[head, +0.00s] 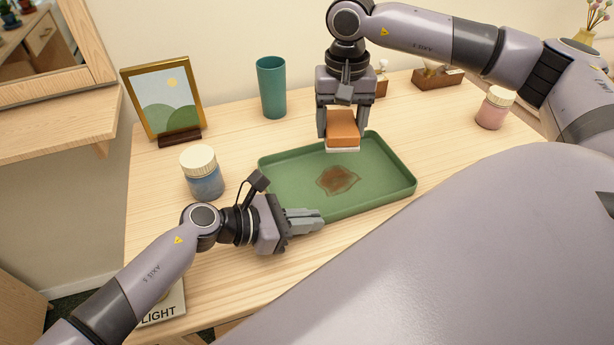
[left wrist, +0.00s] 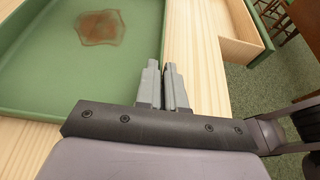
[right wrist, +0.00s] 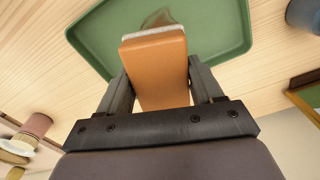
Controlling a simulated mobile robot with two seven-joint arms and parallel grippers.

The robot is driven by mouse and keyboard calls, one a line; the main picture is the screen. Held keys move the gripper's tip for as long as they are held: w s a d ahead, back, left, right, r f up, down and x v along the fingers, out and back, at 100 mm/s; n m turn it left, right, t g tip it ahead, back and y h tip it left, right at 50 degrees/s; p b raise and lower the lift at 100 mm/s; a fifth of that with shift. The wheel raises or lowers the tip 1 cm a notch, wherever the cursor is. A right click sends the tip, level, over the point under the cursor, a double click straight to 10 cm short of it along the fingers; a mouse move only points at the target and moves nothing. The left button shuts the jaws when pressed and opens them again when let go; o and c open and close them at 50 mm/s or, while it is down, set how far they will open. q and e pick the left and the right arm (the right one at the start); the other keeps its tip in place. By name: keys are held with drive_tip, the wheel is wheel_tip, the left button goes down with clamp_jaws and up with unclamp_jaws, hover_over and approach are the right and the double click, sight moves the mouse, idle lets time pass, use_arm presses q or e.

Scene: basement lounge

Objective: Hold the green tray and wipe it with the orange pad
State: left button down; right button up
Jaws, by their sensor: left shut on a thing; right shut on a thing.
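The green tray (head: 380,190) lies on the wooden table with a brown stain (head: 338,180) near its middle. My left gripper (head: 318,219) is at the tray's near edge, its fingers shut on the rim; the left wrist view shows the fingers (left wrist: 164,85) close together beside the tray (left wrist: 60,70). My right gripper (head: 342,130) is shut on the orange pad (head: 343,128), which has a pale underside. The pad is over the far part of the tray, behind the stain. In the right wrist view the pad (right wrist: 155,65) sits between both fingers and partly hides the stain.
A blue jar (head: 203,175) stands left of the tray. A teal cup (head: 271,88) and a framed picture (head: 163,97) stand behind. A pink jar (head: 494,108) and a wooden block (head: 437,79) are at the right.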

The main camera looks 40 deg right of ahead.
idle(0.5)
approach(343, 178)
drive_tip(key=shift+f, duration=2.5)
drive_tip(key=shift+w+a+f, duration=0.1)
drive_tip(key=shift+a+f, duration=0.15)
drive_tip(key=shift+f, duration=0.6)
drive_tip(key=shift+c, duration=0.3)
drive_tip(key=shift+w+a, duration=0.25)
drive_tip(key=shift+a, duration=0.5)
drive_tip(key=shift+w+a, duration=0.2)
drive_tip(key=shift+a, duration=0.5)
drive_tip(key=shift+s+d, duration=0.25)
drive_tip(key=shift+d, duration=0.6)
drive_tip(key=shift+s+d, duration=0.25)
drive_tip(key=shift+d, duration=0.6)
drive_tip(key=shift+r, duration=4.1)
drive_tip(key=shift+f, duration=0.2)
